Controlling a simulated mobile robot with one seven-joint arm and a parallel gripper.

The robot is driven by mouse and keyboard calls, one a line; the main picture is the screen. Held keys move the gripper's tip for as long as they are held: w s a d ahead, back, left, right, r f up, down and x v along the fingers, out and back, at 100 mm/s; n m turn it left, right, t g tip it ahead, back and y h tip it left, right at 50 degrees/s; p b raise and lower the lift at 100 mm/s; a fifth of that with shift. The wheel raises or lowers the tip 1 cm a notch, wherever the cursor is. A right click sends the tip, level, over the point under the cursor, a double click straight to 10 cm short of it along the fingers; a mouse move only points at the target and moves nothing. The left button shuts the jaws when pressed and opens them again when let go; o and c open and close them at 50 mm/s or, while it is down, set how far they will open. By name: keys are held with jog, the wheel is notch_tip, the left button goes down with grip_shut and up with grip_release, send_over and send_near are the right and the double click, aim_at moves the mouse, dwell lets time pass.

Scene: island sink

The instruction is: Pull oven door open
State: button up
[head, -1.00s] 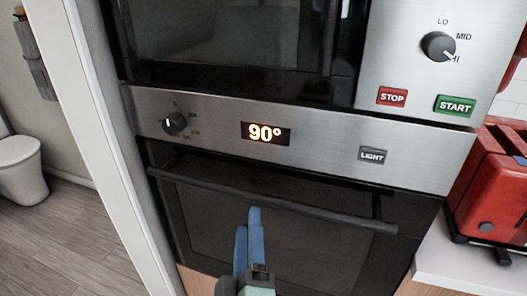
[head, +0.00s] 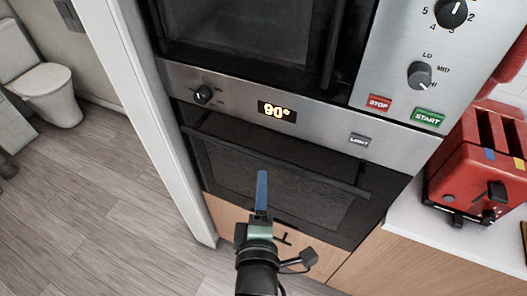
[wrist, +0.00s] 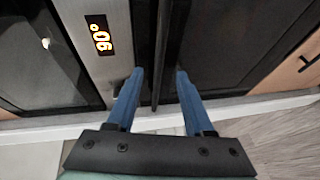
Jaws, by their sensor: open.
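The oven door (head: 230,168) is a dark glass panel below the steel control strip, and it looks closed. Its long dark handle (head: 330,181) runs across the upper part of the door. My gripper (head: 262,176) has blue fingers, and in the head view they overlap each other with their tips just below the handle line. In the wrist view my gripper (wrist: 159,72) is open, its two fingers apart. The handle (wrist: 163,50) appears as a dark bar lined up between them. I cannot tell whether the fingertips reach around it or touch it.
The control strip (head: 320,122) shows 90° above the door. A microwave (head: 250,40) sits above it. A red toaster (head: 475,165) stands on the white counter at the right. A white door frame (head: 150,120) borders the left side. Wooden floor (head: 110,220) is free at the lower left.

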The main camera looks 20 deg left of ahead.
aim_at(263, 160)
jog(key=p+x, duration=0.1)
jog(key=x, duration=0.9)
jog(key=shift+w+p, duration=0.1)
jog(key=shift+p, duration=0.3)
grip_shut()
dwell(0.9)
